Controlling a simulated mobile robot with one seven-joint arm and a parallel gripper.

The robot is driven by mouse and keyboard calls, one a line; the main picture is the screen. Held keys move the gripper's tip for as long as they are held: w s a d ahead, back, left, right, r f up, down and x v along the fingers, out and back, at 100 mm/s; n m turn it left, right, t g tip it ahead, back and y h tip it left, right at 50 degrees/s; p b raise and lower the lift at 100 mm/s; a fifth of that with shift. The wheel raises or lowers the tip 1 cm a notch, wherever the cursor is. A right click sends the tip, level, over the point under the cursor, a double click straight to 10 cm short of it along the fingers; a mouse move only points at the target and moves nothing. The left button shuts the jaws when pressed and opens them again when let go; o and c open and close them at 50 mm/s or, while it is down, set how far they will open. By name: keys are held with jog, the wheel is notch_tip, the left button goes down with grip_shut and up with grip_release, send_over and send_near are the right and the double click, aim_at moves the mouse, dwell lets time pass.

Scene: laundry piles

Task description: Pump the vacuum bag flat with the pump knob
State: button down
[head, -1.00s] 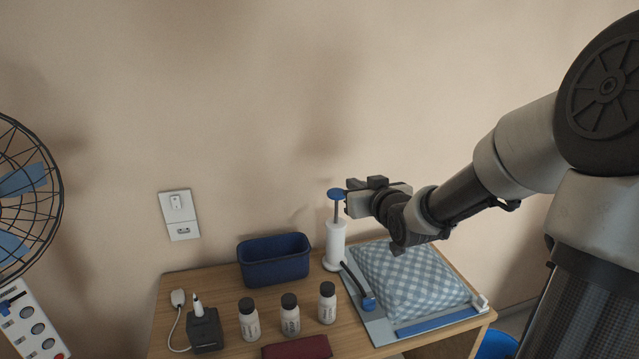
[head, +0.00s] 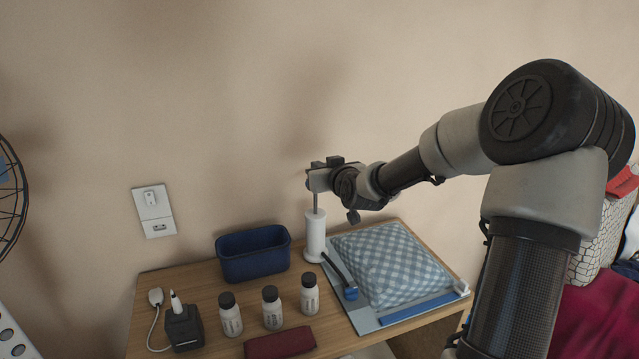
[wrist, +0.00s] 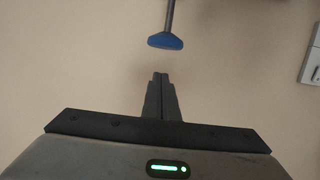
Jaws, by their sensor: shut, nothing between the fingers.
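The white pump (head: 315,238) stands upright at the back of the wooden table, its thin rod (head: 316,200) raised. The blue pump knob (wrist: 165,41) shows in the wrist view, beyond my fingertips with a gap between; in the head view my gripper hides it. My gripper (head: 309,181) is at the top of the rod, shut and empty; its closed fingers also show in the wrist view (wrist: 160,78). The checked blue-and-white vacuum bag (head: 388,262) is still puffed up on a pale board (head: 362,318). A dark hose (head: 336,268) with a blue end (head: 351,293) reaches the bag's side.
A dark blue bin (head: 252,265), several small items including white bottles (head: 272,309), a dark red folded item (head: 280,343) and a black charger-like block (head: 184,328) share the table. A wall outlet (head: 154,211) is at left. Open air surrounds my gripper in front of the wall.

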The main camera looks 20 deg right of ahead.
aim_at(316, 205)
jog(key=shift+s+f, duration=0.15)
jog(key=shift+f, duration=1.6)
notch_tip(316, 205, down, 8)
jog(key=b, duration=0.7)
jog(key=shift+s+f, duration=0.1)
jog(key=shift+f, duration=0.05)
